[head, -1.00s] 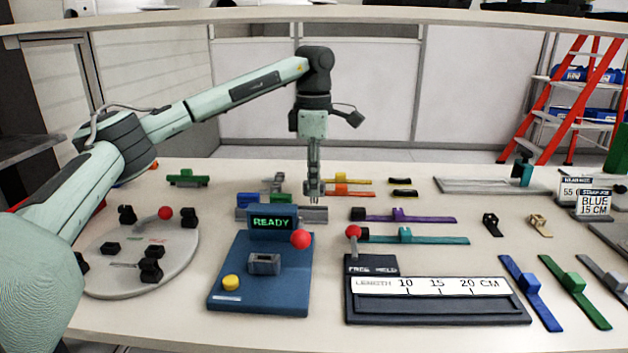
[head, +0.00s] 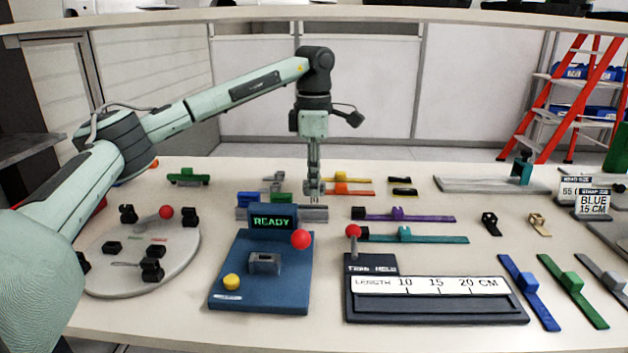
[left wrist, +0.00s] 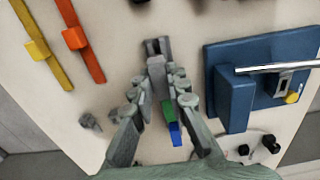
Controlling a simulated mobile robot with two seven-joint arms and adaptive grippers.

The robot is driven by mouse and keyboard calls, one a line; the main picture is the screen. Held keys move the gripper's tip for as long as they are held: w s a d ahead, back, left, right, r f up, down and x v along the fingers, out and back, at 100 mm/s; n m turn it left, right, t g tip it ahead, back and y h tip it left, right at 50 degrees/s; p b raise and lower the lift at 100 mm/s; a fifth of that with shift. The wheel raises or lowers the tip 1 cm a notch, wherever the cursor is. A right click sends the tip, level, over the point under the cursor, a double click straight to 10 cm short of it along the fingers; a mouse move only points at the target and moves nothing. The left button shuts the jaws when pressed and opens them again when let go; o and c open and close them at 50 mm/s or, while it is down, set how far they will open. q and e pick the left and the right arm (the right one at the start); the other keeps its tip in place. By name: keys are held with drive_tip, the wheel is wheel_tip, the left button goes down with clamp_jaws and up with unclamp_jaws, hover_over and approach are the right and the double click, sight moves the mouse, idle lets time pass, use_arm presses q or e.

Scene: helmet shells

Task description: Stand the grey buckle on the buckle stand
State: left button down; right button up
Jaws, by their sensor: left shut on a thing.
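My left gripper (head: 314,190) points straight down over the right part of a low grey bar, which I take to be the buckle stand (head: 318,214). In the left wrist view the gripper (left wrist: 168,82) is shut on a small grey piece, likely the grey buckle (left wrist: 157,66). The fingers hide much of it, and I cannot tell whether it touches the stand. The stand's dark forked end (left wrist: 153,46) shows just beyond the fingertips. A green block (left wrist: 168,110) and a blue block (left wrist: 174,133) sit along the stand's line. My right gripper is out of view.
A blue machine with a READY display (head: 272,222) and red-knobbed lever stands close in front. A round grey plate (head: 110,262) with black parts lies left. Yellow (head: 352,181) and orange (head: 350,192) straps lie behind right. A dark length gauge (head: 430,310) is front right.

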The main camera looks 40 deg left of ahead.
use_arm(q)
drive_tip(key=shift+r+p, duration=0.1)
drive_tip(key=shift+p, duration=0.25)
drive_tip(key=shift+f+b, duration=0.5)
drive_tip(key=shift+f, duration=1.15)
drive_tip(key=c, duration=1.4)
unclamp_jaws()
wheel_tip(320, 180, up, 12)
drive_tip(key=shift+r, duration=0.1)
